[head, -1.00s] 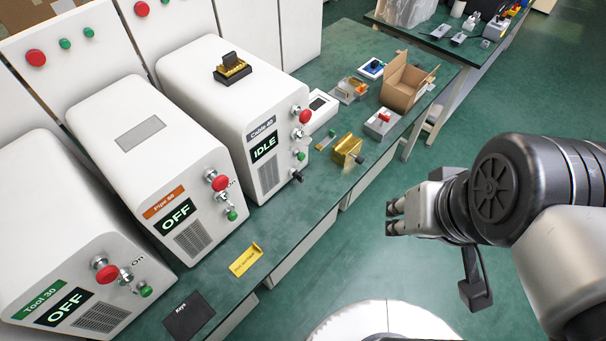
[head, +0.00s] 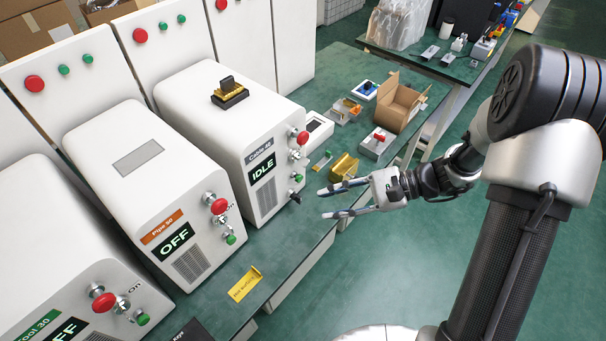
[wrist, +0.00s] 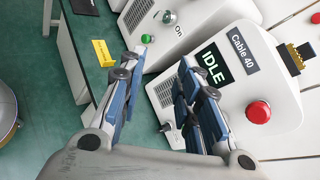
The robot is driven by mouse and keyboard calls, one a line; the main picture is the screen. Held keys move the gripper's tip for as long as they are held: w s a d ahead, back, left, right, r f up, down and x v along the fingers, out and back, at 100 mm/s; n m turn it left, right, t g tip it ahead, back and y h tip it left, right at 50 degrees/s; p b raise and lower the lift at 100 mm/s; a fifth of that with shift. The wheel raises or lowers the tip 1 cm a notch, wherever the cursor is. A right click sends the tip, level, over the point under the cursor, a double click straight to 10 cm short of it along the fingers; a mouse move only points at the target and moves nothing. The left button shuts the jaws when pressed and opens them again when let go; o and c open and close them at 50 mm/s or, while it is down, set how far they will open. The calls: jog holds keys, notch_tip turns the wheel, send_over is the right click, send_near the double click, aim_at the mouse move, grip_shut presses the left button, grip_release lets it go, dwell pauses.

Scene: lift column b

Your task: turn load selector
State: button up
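The white cabinet labelled Cable 40 (head: 205,95) has a front screen (head: 263,171) reading IDLE. A small black knob (head: 296,197) sticks out low on its front edge and also shows in the wrist view (wrist: 163,128). I cannot tell for sure whether this knob is the load selector. Above it are a red button (head: 302,138), a silver switch (head: 296,155) and a green button (head: 300,168). My gripper (head: 324,203) is open and empty, to the right of the knob and apart from it. In the wrist view its two fingers (wrist: 160,85) frame the cabinet's front.
Cabinets Pipe 50 (head: 140,155) and Tool 30 (head: 45,250) stand at left, Pipe 50 reading OFF. A yellow tag (head: 245,284) lies on the green bench. A gold block (head: 344,168) stands behind my gripper. A cardboard box (head: 401,105) is farther back. Free floor lies right.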

jog(key=w+d+f+m+t+y, duration=0.25)
jog(key=w+f+m+t, duration=0.3)
jog(key=f, duration=0.45)
jog(key=m+t+h, duration=0.2)
jog(key=m+t, duration=0.4)
jog(key=m, duration=0.2)
send_near(301, 199)
jog(key=b+x, duration=0.2)
jog(key=x, duration=0.7)
jog(key=shift+a+r+b, duration=0.15)
jog(key=shift+b, duration=0.25)
jog(key=shift+c, duration=0.3)
grip_shut()
